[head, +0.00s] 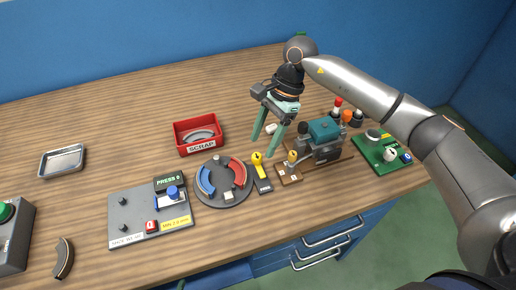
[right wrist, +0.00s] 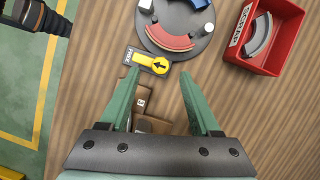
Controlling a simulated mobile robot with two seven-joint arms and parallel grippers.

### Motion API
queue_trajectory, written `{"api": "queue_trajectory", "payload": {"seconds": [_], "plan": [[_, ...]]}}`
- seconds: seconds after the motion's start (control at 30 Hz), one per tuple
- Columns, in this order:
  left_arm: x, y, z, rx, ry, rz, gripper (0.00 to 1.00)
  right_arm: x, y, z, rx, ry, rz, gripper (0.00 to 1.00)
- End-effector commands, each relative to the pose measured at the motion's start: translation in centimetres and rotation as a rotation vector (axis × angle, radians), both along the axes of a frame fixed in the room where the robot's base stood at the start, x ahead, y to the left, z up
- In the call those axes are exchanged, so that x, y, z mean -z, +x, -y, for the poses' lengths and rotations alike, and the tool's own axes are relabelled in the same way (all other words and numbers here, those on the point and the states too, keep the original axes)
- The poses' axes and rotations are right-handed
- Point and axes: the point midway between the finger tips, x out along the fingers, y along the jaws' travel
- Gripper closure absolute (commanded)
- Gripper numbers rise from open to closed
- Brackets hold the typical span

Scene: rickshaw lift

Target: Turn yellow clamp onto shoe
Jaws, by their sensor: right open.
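The yellow clamp (head: 257,158) is a small lever with a black arrow on a dark, labelled base plate, right of a round grey turntable (head: 226,203). It also shows in the right wrist view (right wrist: 160,66). The turntable carries a red curved shoe (head: 238,171) and a blue curved shoe (head: 205,181); the red one lies nearer the clamp. My right gripper (head: 262,149) is open and empty, pointing down above the clamp. In the right wrist view its fingers (right wrist: 159,76) appear either side of the clamp, with no contact visible. My left gripper is out of view.
A teal machine (head: 323,129) and a brown block with a yellow knob (head: 290,172) stand close right of the clamp. A red scrap bin (head: 199,134) holds a curved piece behind the turntable. A grey press panel (head: 130,207) lies left. The wooden table's back left is mostly clear.

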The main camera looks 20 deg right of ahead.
Motion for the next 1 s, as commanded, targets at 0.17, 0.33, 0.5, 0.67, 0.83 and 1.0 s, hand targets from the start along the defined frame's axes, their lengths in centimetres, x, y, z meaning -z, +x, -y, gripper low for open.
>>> {"api": "queue_trajectory", "payload": {"seconds": [0.17, 0.33, 0.5, 0.67, 0.83, 1.0], "plan": [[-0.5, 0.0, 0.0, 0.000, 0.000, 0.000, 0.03, 2.5, -0.4, -1.1, 0.000, 0.002, -0.003, 0.36], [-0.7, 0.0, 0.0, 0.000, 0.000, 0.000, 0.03, 3.7, -0.5, -1.6, 0.001, 0.002, 0.000, 0.36], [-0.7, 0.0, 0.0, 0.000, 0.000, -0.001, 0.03, 3.9, -0.5, -1.6, 0.001, 0.002, 0.000, 0.36], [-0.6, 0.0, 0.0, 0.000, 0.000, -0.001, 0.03, 3.9, -0.5, -1.6, 0.001, 0.002, 0.000, 0.40], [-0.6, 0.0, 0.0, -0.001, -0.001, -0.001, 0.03, 3.8, -0.5, -1.6, 0.001, 0.002, 0.000, 0.59], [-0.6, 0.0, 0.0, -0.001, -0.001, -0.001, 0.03, 3.8, -0.5, -1.6, 0.001, 0.002, 0.000, 0.78]]}}
